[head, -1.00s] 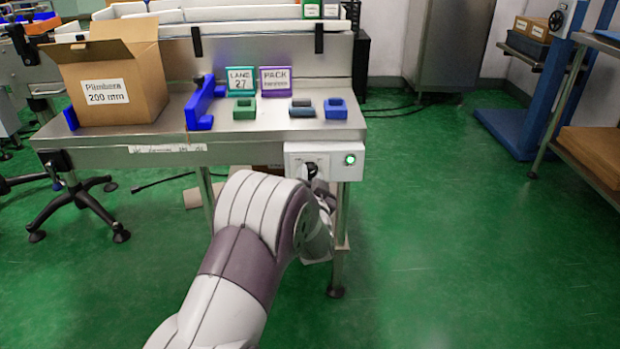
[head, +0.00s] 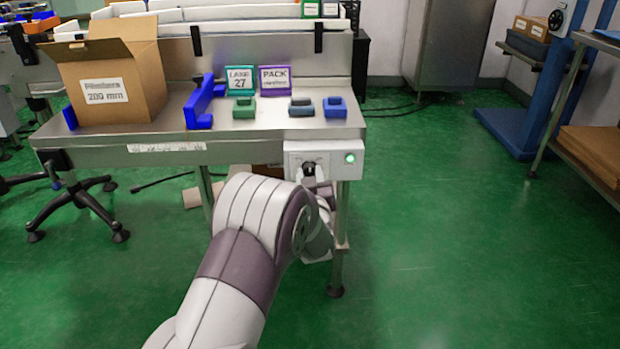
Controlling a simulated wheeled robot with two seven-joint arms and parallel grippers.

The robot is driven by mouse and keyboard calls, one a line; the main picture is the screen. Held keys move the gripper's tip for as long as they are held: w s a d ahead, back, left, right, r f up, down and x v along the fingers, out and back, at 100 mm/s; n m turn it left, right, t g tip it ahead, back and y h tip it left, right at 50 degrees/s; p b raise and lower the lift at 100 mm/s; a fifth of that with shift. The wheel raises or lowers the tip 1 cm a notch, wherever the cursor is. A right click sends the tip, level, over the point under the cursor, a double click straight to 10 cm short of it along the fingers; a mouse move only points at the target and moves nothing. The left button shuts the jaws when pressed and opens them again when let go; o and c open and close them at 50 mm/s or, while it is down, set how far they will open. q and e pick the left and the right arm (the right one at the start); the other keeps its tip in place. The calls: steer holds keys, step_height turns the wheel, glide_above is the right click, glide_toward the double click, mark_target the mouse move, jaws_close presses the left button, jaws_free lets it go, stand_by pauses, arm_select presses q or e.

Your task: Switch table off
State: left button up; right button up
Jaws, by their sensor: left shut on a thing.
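The steel table (head: 250,137) stands in front of me with a white switch box (head: 325,151) on its front right edge. A round indicator (head: 350,158) on the box's right side glows green. My left arm reaches up from the bottom, and my left gripper (head: 309,170) is at the left part of the box. It is shut on a small part there, seemingly the switch knob, which the gripper and wrist mostly hide. The knob's angle cannot be told. My right gripper is out of view.
On the table are an open cardboard box (head: 108,92), a blue bracket (head: 203,103), a teal sign (head: 240,80), a purple sign (head: 275,79) and several small blocks. A wheeled chair base (head: 80,198) stands at the left. The green floor to the right is clear.

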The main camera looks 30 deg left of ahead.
arm_select(q)
steer(key=n+b, duration=0.1)
steer(key=n, duration=0.3)
steer(key=shift+f+n, duration=0.15)
steer(key=shift+n, duration=0.15)
steer(key=n+b, duration=0.2)
steer(key=n, duration=0.2)
steer(key=shift+n, duration=0.3)
steer(key=o, duration=1)
steer(key=shift+o, duration=0.2)
steer(key=shift+d+r, duration=0.15)
steer(key=shift+r, duration=0.05)
steer(key=p+v, duration=0.5)
steer(key=v, duration=0.7)
steer(key=shift+s+d, duration=0.15)
steer(key=shift+s, duration=0.1)
